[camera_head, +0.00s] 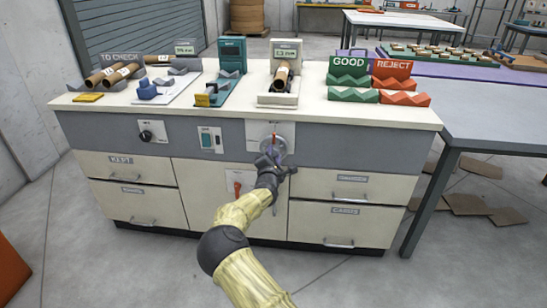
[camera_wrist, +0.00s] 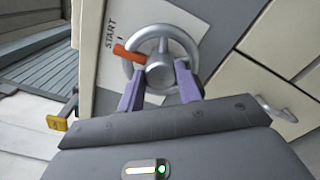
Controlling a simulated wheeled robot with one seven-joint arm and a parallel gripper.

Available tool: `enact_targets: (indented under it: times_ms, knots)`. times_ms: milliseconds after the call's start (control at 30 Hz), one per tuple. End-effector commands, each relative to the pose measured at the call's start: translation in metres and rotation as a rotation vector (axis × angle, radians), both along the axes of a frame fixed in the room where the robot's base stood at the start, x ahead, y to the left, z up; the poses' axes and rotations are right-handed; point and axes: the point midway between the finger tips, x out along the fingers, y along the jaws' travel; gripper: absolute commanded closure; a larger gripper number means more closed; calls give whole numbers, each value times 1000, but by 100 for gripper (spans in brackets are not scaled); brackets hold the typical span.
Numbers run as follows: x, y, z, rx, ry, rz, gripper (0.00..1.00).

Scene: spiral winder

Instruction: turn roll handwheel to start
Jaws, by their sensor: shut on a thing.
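The roll handwheel (camera_head: 262,145) is a grey wheel on a pale plate on the cabinet's grey front band. In the wrist view the wheel (camera_wrist: 166,30) has a round hub and an orange pointer (camera_wrist: 128,54) reaching left from it. The word START (camera_wrist: 110,32) is printed on the plate beside the rim, with a small dark tick close to the pointer's end. My gripper (camera_head: 270,162) is at the wheel from the front. Its purple fingers (camera_wrist: 158,82) lie on either side of the hub and are shut on the wheel; their exact contact is partly hidden.
A red-handled switch (camera_head: 238,187) is below left of the wheel. A black knob (camera_head: 146,135) and a switch plate (camera_head: 210,139) are farther left. Tubes and holders stand on the cabinet top (camera_head: 240,110). Drawers with handles flank the arm. A grey table (camera_head: 490,120) adjoins on the right.

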Motion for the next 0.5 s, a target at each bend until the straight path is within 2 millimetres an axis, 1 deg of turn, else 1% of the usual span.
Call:
enact_targets:
  times_ms: [33, 167, 200, 267, 300, 500]
  knots:
    - [0, -2, -4, -5, 7, -4, 88]
    - [0, -2, -4, -4, 7, -4, 88]
    - [0, -2, -4, -4, 6, -3, 58]
    - [0, -2, -3, -4, 6, -3, 46]
    - [0, -1, -3, -3, 6, -3, 44]
    - [0, 0, -1, -1, 2, 0, 44]
